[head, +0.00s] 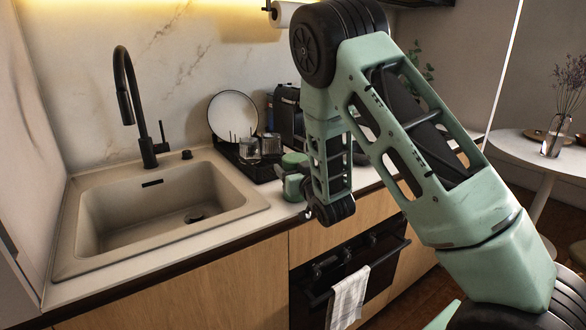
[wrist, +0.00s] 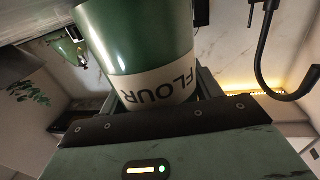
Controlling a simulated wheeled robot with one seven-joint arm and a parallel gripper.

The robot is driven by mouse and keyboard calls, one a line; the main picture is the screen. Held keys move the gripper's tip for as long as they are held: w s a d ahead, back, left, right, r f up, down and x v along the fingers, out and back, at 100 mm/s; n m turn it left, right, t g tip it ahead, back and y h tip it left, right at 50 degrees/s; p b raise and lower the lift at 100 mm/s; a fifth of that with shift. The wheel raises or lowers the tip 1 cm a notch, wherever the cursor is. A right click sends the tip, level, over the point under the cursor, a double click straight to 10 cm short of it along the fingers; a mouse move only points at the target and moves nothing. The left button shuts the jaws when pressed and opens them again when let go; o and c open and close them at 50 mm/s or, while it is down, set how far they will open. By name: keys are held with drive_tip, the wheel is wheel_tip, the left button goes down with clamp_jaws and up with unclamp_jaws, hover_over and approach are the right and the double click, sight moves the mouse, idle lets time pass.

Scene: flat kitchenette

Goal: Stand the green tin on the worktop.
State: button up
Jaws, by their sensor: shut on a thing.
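The green tin (wrist: 140,35) fills the upper middle of the wrist view, with a cream band reading FLOUR. It shows small in the head view as a green top (head: 293,160) beside the dish rack. My gripper (head: 291,182) is shut on the tin, with its fingers at either side of the cream band.
The sink (head: 150,205) and black tap (head: 128,100) are at left. A dish rack (head: 240,160) with a plate (head: 233,113) and glasses (head: 260,145) stands close behind the tin. A black appliance (head: 289,118) is behind it. An oven with a towel (head: 348,297) is below.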

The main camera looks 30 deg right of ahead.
drive_tip(key=shift+f, duration=0.15)
drive_tip(key=o, duration=1.2)
drive_tip(key=shift+r, duration=0.25)
drive_tip(key=s, duration=0.2)
drive_tip(key=s+b, duration=0.1)
drive_tip(key=s, duration=0.2)
drive_tip(key=s+a+b, duration=0.1)
drive_tip(key=s, duration=0.1)
drive_tip(key=shift+s+f, duration=0.2)
drive_tip(key=shift+s, duration=0.05)
drive_tip(key=shift+s+r+p, duration=0.1)
drive_tip(key=shift+r+p, duration=0.25)
drive_tip(key=shift+p, duration=0.65)
drive_tip(key=s+p, duration=0.1)
drive_tip(key=p, duration=0.1)
drive_tip(key=s+p, duration=0.1)
drive_tip(key=p, duration=0.2)
drive_tip(key=s+p, duration=0.2)
drive_tip(key=p, duration=0.1)
drive_tip(key=shift+a+f, duration=0.2)
drive_tip(key=shift+a, duration=0.1)
